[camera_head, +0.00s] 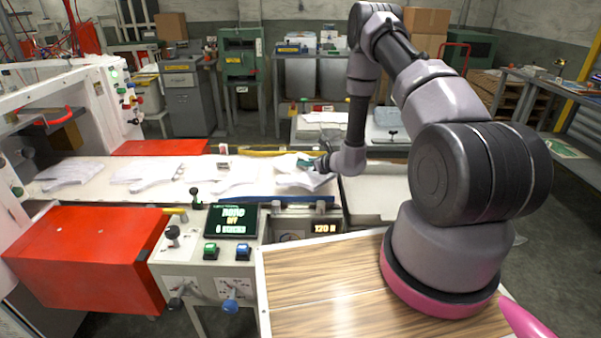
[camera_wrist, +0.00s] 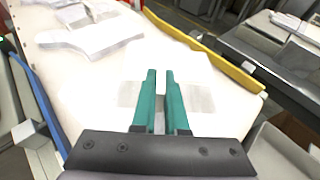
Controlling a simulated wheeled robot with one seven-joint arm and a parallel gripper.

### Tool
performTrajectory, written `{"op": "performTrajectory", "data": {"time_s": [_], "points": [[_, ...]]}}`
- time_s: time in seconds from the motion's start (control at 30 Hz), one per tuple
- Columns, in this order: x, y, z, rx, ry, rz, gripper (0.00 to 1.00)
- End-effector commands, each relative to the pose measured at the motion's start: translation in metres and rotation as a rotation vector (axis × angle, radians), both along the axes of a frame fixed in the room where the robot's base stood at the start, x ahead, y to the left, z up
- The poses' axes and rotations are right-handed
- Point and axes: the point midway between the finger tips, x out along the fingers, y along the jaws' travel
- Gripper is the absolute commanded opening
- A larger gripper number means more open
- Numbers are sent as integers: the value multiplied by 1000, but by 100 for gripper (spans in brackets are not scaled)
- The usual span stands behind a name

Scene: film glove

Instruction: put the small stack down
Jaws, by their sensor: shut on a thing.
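My gripper (camera_head: 312,163) is over the right end of the white belt in the head view. In the wrist view its two teal fingers (camera_wrist: 160,76) are close together and shut on a small stack of thin white film gloves (camera_wrist: 190,66). The stack spreads out on both sides of the fingers and also shows in the head view (camera_head: 307,180). White on white, I cannot tell whether it touches the belt. Other white glove stacks lie along the belt (camera_head: 108,188) to the left, one of them nearest (camera_head: 236,180).
A pale, empty-looking tray (camera_head: 372,198) adjoins the belt's right end. A blue strip (camera_head: 290,196) edges the belt in front, and a yellow bar (camera_wrist: 232,68) runs along its back. A control panel (camera_head: 205,258) and red cover (camera_head: 88,252) stand in front.

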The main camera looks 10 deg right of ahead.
Motion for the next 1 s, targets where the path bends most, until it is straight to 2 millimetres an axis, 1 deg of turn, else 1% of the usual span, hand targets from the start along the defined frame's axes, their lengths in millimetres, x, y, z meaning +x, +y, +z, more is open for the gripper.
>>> {"op": "performTrajectory", "data": {"time_s": [0.2,0.27,0.63,0.67,0.7,0.73,1.0], "points": [[-1,0,-32,0,4,0,0],[-1,0,-38,0,3,-1,0],[0,0,-42,0,1,0,0],[0,0,-42,0,1,0,18],[0,0,-41,-1,1,0,34],[0,0,-41,-1,1,0,41],[0,0,-41,0,1,0,41]]}}
